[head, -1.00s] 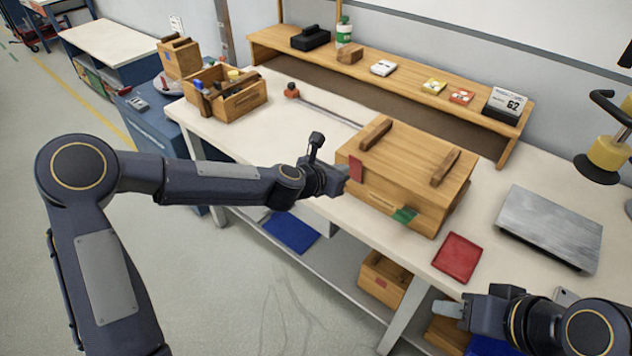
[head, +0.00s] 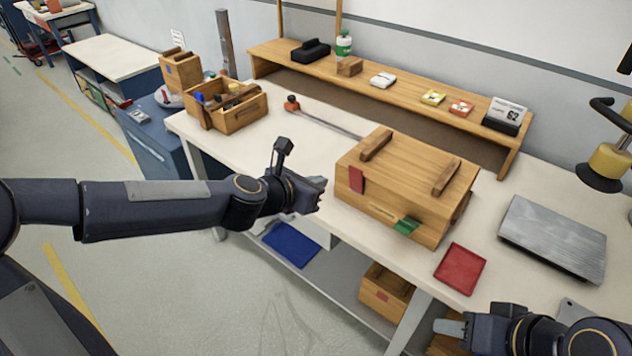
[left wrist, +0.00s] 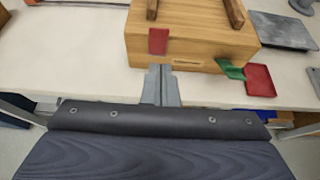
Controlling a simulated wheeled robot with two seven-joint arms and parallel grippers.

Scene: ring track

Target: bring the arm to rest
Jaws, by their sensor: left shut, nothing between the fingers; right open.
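My left gripper (head: 318,192) is shut and empty. It is in the air by the bench's front edge, just left of the wooden box, and apart from it. In the left wrist view its shut fingers (left wrist: 160,86) point toward the box's front face. The closed wooden box (head: 408,178) stands on the bench with a red tag (head: 356,180) and a green tag (head: 406,226) on its front; it also shows in the left wrist view (left wrist: 195,48). My right gripper (head: 450,328) is open at the lower right, low by the bench's front edge.
The white bench (head: 310,145) carries a red tray (head: 460,268), a metal plate (head: 553,238) and an open wooden crate (head: 238,112) of tools. A wooden shelf (head: 400,90) runs along the back. A blue mat (head: 290,244) lies on the lower shelf. Floor at left is free.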

